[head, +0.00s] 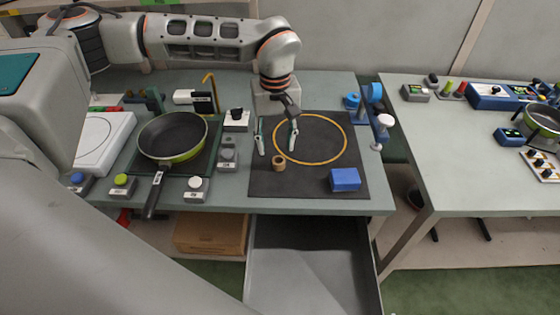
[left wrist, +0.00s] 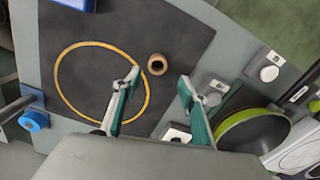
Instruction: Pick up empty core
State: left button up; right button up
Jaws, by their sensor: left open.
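The empty core (head: 278,163) is a small brown cardboard ring standing on the dark mat (head: 265,185), just outside the lower left of the yellow circle. In the left wrist view the core (left wrist: 157,64) lies beyond the fingertips, roughly between their lines. My left gripper (head: 277,148) points down over the mat with its fingers apart and nothing between them. It also shows open in the left wrist view (left wrist: 158,82). In the head view the core sits a little below and between the fingertips; the exact height gap is unclear. My right gripper is not in view.
A blue block (head: 345,180) lies at the mat's right front. A blue tape dispenser (head: 372,105) stands behind the mat's right edge. A pan (head: 172,137) and several button boxes stand left of the mat. An open grey drawer (head: 310,262) juts out below the table front.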

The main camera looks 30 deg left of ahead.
aim_at(279, 158)
pick_arm(q)
jog(key=f, duration=0.2)
jog(key=d+f, duration=0.1)
jog(key=f, duration=0.1)
jog(key=shift+s+f, duration=0.15)
jog(key=shift+f, duration=0.55)
jog(key=c, duration=0.8)
